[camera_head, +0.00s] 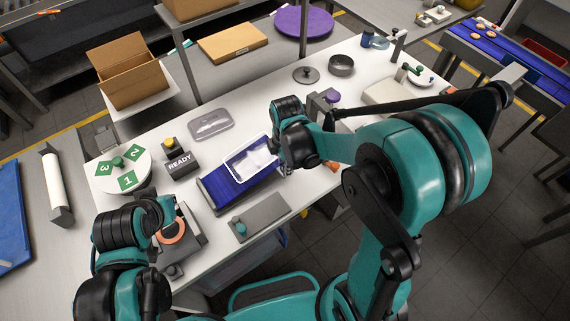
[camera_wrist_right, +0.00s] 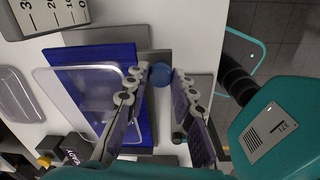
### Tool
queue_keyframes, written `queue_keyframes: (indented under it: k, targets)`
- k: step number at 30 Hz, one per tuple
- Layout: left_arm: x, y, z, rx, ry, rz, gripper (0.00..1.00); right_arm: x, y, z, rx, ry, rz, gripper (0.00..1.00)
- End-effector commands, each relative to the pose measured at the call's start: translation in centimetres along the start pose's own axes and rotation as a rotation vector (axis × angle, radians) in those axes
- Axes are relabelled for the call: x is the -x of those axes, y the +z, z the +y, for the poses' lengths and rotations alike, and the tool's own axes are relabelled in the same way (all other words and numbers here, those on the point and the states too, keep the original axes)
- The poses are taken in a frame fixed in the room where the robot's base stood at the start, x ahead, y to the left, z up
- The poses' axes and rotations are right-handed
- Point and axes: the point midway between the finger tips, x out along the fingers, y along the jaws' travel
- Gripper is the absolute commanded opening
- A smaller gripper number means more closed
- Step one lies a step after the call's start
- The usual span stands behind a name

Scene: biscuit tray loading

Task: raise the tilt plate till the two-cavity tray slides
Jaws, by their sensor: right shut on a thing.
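The blue tilt plate (camera_head: 225,193) is at the middle of the white table in the head view; its exact angle is hard to judge. The pale, clear two-cavity tray (camera_head: 236,165) lies on the plate's upper part, beside my right gripper. In the right wrist view the tray (camera_wrist_right: 62,100) overlaps the blue plate (camera_wrist_right: 95,54) and juts past one edge. My right gripper (camera_wrist_right: 160,80) is shut on a round blue knob (camera_wrist_right: 160,73) at the plate's edge; the head view hides this grip behind my wrist. My left gripper (camera_head: 165,222) is at lower left, its fingers unclear.
A READY block (camera_head: 180,164) and a clear lid (camera_head: 210,125) stand beyond the plate. A round numbered plate (camera_head: 122,168) is at left. A scale board (camera_wrist_right: 50,14) shows in the wrist view.

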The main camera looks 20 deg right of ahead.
Motion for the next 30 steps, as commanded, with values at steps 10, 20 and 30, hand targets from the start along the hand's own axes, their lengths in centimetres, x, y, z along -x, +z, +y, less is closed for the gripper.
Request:
queue_keyframes:
  k: [10, 20, 30]
  targets:
    - [0.6, -0.4, 0.0, 0.0, 0.0, 0.0, 0.0, 1.4, -0.6, -0.1, 0.002, 0.016, -0.057, 0.0]
    - [0.6, -0.4, 0.0, 0.0, 0.0, 0.0, 0.0, 1.4, -0.6, -0.1, 0.002, 0.015, -0.056, 0.34]
    - [0.6, -0.4, 0.0, 0.0, 0.0, 0.0, 0.0, 4.3, -0.8, -0.2, 0.003, 0.015, -0.056, 0.34]
